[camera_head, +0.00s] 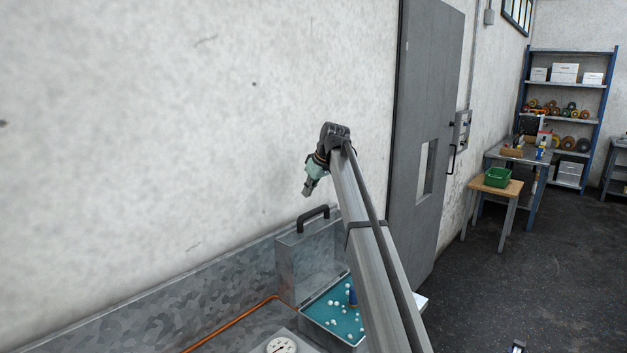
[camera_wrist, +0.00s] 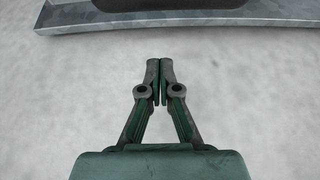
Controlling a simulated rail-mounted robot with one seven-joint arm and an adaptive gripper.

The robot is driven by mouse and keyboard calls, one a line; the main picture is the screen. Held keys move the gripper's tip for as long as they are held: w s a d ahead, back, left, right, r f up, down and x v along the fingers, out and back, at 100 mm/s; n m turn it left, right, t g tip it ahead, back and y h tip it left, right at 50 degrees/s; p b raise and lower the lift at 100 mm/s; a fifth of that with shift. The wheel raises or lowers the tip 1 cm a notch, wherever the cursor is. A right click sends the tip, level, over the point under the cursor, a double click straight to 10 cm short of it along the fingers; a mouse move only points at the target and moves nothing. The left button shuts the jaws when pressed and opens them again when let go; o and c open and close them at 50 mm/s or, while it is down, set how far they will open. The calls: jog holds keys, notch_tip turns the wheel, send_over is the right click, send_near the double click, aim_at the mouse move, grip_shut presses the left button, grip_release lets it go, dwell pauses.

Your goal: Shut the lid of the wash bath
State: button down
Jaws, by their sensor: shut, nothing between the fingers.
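The wash bath (camera_head: 315,317) is a galvanized metal box with teal liquid and several white floating balls. Its lid (camera_head: 305,258) stands open, upright at the back near the wall, with a dark handle (camera_head: 313,217) on its top edge. My gripper (camera_head: 306,192) is shut and empty, above the lid's top edge and apart from it in the head view. In the wrist view my gripper (camera_wrist: 160,62) shows its fingertips together over a pale, blurred surface. A grey metal edge with a dark part crosses the top of that view. My arm hides the right part of the bath.
A dial gauge (camera_head: 281,345) and a copper pipe (camera_head: 230,325) lie left of the bath. The pale wall (camera_head: 200,130) rises behind it. A grey door (camera_head: 425,130), a small table with a green crate (camera_head: 497,177) and a shelf rack (camera_head: 568,85) stand to the right.

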aim_at(313, 222)
jog(key=f, duration=0.1)
jog(key=f+p, duration=0.1)
jog(key=s+d+f+p, duration=0.1)
jog(key=shift+f, duration=0.35)
jog(key=shift+s+d+f+p, duration=0.1)
jog(key=shift+d+f+p, duration=0.15)
jog(key=shift+d+p, duration=0.05)
jog(key=shift+s, duration=0.15)
